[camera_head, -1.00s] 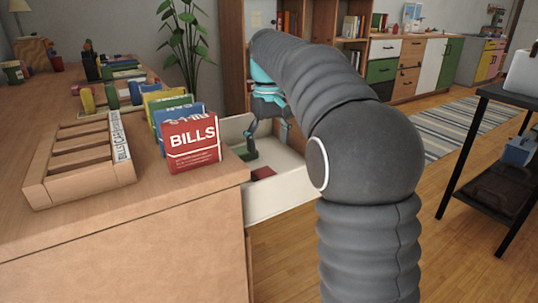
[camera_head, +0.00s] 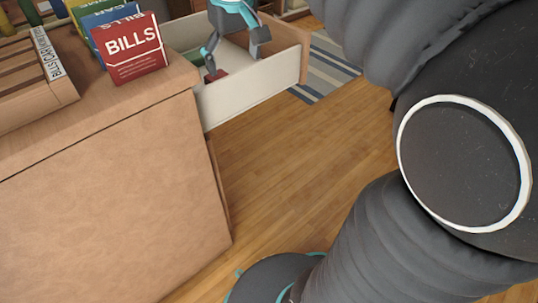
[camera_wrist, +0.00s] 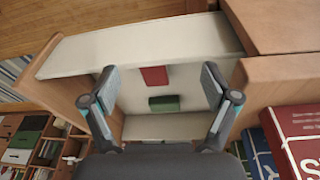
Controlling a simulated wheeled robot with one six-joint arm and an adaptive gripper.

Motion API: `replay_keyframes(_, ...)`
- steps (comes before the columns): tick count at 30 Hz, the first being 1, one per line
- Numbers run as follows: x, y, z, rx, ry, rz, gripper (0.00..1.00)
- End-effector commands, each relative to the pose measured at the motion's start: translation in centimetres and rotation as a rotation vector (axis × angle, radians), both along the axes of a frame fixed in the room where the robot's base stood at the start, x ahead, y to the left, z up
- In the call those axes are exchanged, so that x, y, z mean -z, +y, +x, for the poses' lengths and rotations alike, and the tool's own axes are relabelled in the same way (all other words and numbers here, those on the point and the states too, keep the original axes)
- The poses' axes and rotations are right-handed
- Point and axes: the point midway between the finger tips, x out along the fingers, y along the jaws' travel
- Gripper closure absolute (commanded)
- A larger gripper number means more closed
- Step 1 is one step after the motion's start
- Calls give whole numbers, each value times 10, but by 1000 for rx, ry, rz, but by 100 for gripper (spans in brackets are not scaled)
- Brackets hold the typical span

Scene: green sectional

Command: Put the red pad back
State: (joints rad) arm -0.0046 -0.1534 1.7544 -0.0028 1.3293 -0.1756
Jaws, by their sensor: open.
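A small red pad (camera_head: 217,76) lies on the floor of an open white drawer (camera_head: 250,88). In the wrist view, the red pad (camera_wrist: 154,76) shows between my fingers. A green pad (camera_wrist: 164,103) lies beside it in the drawer; in the head view, the green pad (camera_head: 194,57) is partly hidden. My gripper (camera_head: 236,58) is open and empty over the drawer, its fingers pointing down. In the wrist view, my gripper (camera_wrist: 159,78) has one finger on each side of the pads. I cannot tell how far the fingertips are above the red pad.
A red BILLS box (camera_head: 130,48) stands at the edge of the wooden desk (camera_head: 100,190), with blue and green ones behind it. A slotted wooden organiser (camera_head: 38,90) lies left of it. The wood floor (camera_head: 290,165) before the drawer is clear. A striped rug (camera_head: 330,70) lies beyond.

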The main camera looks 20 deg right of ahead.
Motion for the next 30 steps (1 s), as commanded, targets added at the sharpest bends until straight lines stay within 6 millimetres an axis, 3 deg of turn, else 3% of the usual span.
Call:
replay_keyframes(1,4,0,-18,12,-23,3,14)
replay_keyframes(8,40,0,-85,77,-128,23,14)
replay_keyframes(15,91,0,-147,139,-231,49,14)
replay_keyframes(21,118,-1,-169,166,-275,62,14)
replay_keyframes(30,122,-1,-172,171,-280,64,14)
